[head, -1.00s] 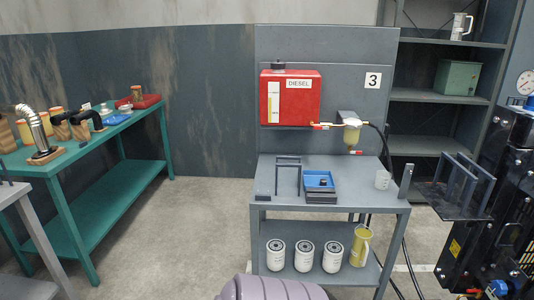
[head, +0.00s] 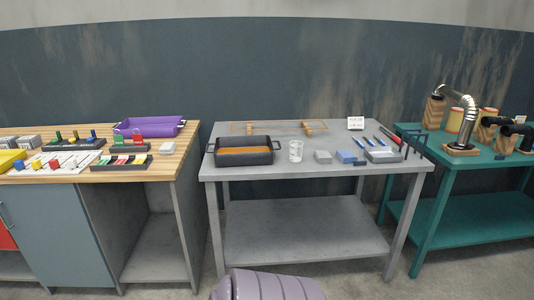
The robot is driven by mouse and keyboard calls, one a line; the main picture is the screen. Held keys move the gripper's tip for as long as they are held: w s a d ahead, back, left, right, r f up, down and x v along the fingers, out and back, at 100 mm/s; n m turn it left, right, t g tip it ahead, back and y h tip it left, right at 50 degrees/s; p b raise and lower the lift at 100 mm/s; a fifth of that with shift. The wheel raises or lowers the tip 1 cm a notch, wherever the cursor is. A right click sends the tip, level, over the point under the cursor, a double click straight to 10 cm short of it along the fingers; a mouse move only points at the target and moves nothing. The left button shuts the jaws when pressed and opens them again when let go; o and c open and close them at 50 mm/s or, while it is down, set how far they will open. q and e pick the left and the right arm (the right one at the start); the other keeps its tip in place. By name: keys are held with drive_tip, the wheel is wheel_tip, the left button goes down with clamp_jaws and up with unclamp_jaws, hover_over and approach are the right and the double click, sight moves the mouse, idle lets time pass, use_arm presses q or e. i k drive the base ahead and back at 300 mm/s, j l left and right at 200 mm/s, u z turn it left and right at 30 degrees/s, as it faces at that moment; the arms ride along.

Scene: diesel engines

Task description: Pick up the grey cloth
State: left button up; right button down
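A small grey folded piece that looks like the grey cloth (head: 323,157) lies on the grey metal table (head: 300,225) in the middle of the view. A similar blue piece (head: 346,157) lies just to its right. A clear white cup (head: 296,151) stands to its left. Neither of my grippers is in view.
A black tray with orange inside (head: 244,157) stands at the table's left. Blue-handled tools and a grey holder (head: 382,157) are at its right. A wooden bench with a purple tray (head: 149,127) is left. A teal bench (head: 468,205) is right. Wooden-ended frames lie behind.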

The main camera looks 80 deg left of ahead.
sight(323, 157)
drive_tip(key=u, duration=2.35)
drive_tip(key=i+u, duration=0.2)
drive_tip(key=i, duration=0.2)
drive_tip(key=i+l+u, duration=0.2)
drive_tip(key=i, duration=0.2)
drive_tip(key=i+l+u, duration=0.2)
drive_tip(key=i, duration=0.15)
